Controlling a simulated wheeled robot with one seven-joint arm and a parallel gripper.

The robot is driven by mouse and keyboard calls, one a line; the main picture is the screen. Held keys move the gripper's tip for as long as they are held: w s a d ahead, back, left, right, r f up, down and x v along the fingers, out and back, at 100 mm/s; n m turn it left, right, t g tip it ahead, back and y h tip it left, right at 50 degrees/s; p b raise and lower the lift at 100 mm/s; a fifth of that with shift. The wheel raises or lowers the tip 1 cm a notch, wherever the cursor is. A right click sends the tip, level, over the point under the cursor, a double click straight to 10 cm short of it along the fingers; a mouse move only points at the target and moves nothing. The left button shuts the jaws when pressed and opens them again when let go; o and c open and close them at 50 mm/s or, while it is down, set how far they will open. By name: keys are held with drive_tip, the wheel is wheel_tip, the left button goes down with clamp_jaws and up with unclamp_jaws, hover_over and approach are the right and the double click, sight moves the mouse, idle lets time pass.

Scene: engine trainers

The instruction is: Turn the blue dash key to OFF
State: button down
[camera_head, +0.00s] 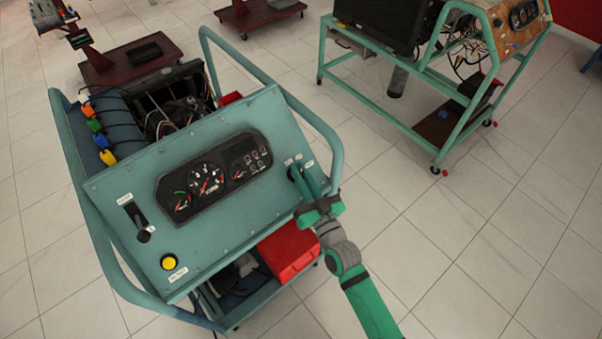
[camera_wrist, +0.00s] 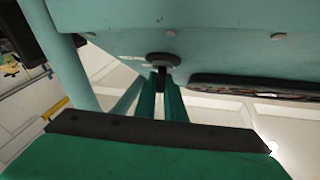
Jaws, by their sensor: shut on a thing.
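The teal dash panel (camera_head: 225,215) tilts up on the front of an engine trainer stand. My gripper (camera_head: 303,180) reaches the panel's right end, just below small white position labels (camera_head: 298,157). In the wrist view its two teal fingers (camera_wrist: 162,92) are closed around the dash key at a dark round key switch (camera_wrist: 163,59) on the panel face. The fingers hide most of the key, so its blue colour and exact angle cannot be made out. The labels are too small to read.
A gauge cluster (camera_head: 213,177) sits left of my gripper. A lever (camera_head: 138,222) and a yellow button (camera_head: 168,262) are further left. The teal guard tube (camera_head: 335,150) runs close on the right. A red box (camera_head: 290,252) lies below. Open floor is to the right.

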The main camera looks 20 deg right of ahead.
drive_tip(key=shift+d+f+n+g+y, duration=0.1)
drive_tip(key=shift+n+g+y, duration=0.2)
drive_tip(key=shift+n+y, duration=1.05)
drive_tip(key=shift+f+n+g+y, duration=0.1)
drive_tip(key=shift+n+g+y, duration=0.2)
drive_tip(key=shift+n+y, duration=1)
drive_tip(key=c, duration=1.9)
unclamp_jaws()
drive_tip(key=shift+o, duration=0.3)
drive_tip(key=shift+r, duration=0.1)
drive_tip(key=v, duration=1)
drive_tip(key=shift+s, duration=0.4)
